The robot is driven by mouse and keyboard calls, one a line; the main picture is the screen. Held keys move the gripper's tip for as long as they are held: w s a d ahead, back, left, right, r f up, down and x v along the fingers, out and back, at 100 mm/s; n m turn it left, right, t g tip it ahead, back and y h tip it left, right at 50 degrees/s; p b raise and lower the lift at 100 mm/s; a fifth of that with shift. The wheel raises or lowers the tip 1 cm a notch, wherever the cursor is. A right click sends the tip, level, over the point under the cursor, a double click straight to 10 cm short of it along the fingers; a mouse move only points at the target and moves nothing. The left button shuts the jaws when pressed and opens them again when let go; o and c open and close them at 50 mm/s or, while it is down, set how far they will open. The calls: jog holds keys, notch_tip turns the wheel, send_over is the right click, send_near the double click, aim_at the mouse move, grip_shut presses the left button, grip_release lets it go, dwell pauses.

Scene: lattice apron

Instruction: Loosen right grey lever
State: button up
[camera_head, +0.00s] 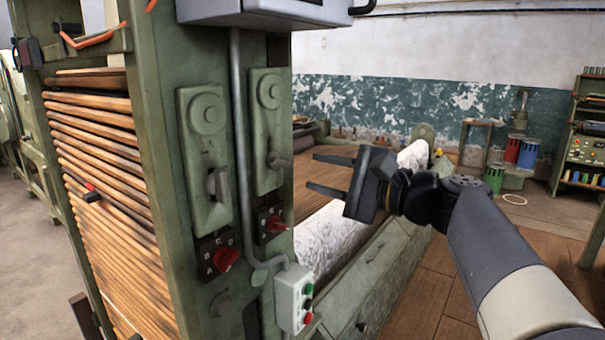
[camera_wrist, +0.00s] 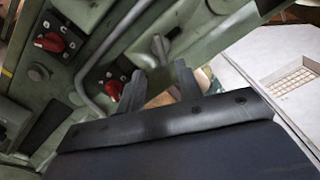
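The right grey lever (camera_head: 278,163) sticks out from the right green plate (camera_head: 267,110) on the machine's upright. In the wrist view the grey lever (camera_wrist: 158,46) shows just beyond the fingertips, roughly in line with the gap between them. My gripper (camera_head: 314,172) is open and empty, to the right of the lever and apart from it, fingers pointing at the upright. The two separate fingers of the gripper also show in the wrist view (camera_wrist: 160,70). The left grey lever (camera_head: 216,184) sits on the left plate, beyond a vertical pipe.
Red switches (camera_head: 226,258) (camera_head: 276,225) sit below the plates. A grey pipe (camera_head: 240,150) runs between the plates to a button box (camera_head: 295,298). A cabinet (camera_head: 260,10) overhangs above. A stack of wooden slats (camera_head: 100,170) is at left. Open floor lies at right.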

aim_at(284, 164)
jog(key=shift+v, duration=1.4)
jog(key=p+x, duration=0.2)
jog(key=x, duration=0.8)
jog(key=shift+w+a, duration=0.3)
